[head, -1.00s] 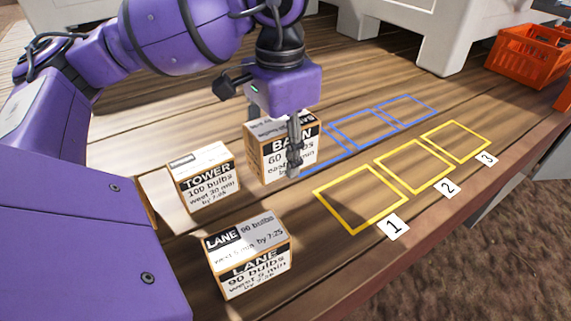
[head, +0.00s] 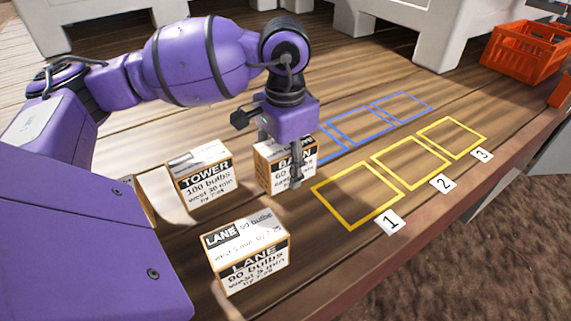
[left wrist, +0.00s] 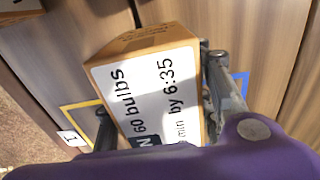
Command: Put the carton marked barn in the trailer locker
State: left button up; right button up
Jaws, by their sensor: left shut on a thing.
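The barn carton (head: 273,172), a tan box with a black and white label, stands on or just above the wooden deck, behind yellow square 1. My left gripper (head: 281,160) is above it with its fingers on either side, shut on it. In the left wrist view the carton's labelled face (left wrist: 150,95) reads "60 bulbs" and "by 6:35", and the left gripper's fingers (left wrist: 160,110) flank it. I cannot tell whether the carton touches the deck. I cannot identify a trailer locker. My right gripper is not in view.
The tower carton (head: 202,182) stands left of the barn carton. The lane carton (head: 246,255) stands in front. Yellow squares (head: 360,195) numbered 1 to 3 and blue squares (head: 362,127) lie bare to the right. An orange crate (head: 522,58) and white blocks (head: 447,35) are at the back.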

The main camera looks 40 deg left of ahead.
pick_arm(q)
jog(key=shift+f, duration=0.25)
jog(key=o, duration=1.6)
jog(key=shift+r, duration=0.2)
